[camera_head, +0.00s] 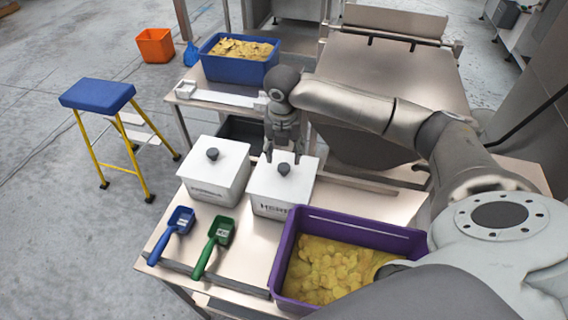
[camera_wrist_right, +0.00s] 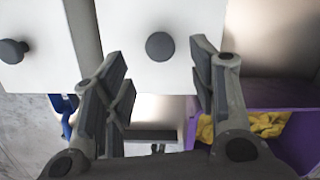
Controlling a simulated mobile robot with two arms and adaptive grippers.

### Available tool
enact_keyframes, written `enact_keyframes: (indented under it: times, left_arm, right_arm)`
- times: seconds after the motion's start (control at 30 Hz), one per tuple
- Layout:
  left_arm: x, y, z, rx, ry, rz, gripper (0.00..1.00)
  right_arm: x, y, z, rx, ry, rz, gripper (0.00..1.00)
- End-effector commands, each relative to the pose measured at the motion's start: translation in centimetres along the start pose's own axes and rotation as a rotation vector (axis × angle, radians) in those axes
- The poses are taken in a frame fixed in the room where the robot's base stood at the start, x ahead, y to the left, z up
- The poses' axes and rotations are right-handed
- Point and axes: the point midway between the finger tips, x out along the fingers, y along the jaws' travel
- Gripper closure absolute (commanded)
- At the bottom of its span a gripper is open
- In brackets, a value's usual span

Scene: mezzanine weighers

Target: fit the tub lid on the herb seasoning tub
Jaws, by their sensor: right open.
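The herb seasoning tub (camera_head: 275,205) is a white box with dark lettering, standing on the steel table. The white tub lid (camera_head: 265,178) with a dark round knob (camera_head: 284,168) lies on top of it and looks level; whether it is fully seated I cannot tell. My right gripper (camera_head: 284,155) is open just above the lid, its fingers pointing down. In the right wrist view the knob (camera_wrist_right: 160,46) shows between the open fingertips (camera_wrist_right: 158,58), touching neither. My left gripper is not in view.
A second lidded white tub (camera_head: 214,178) stands close on the left. A blue scoop (camera_head: 177,222) and a green scoop (camera_head: 219,232) lie in front. A purple crate (camera_head: 285,250) of yellow chips stands at right. A blue crate (camera_head: 235,70) is behind.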

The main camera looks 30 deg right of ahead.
Motion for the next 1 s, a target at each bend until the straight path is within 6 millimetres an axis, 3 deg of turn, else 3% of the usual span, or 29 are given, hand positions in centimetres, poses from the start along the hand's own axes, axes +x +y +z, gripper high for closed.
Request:
enact_keyframes:
  times: [0.1,0.3,1.0]
  left_arm:
    - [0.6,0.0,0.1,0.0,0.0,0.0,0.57]
    - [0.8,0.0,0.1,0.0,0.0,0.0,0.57]
    - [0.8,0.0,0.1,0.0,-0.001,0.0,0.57]
  right_arm:
    - [-2.2,0.0,0.1,-0.001,-0.003,0.002,0.47]
    - [-4.3,0.0,0.0,0.0,0.0,0.0,0.47]
    - [-4.6,0.0,0.0,0.0,0.001,-0.001,0.47]
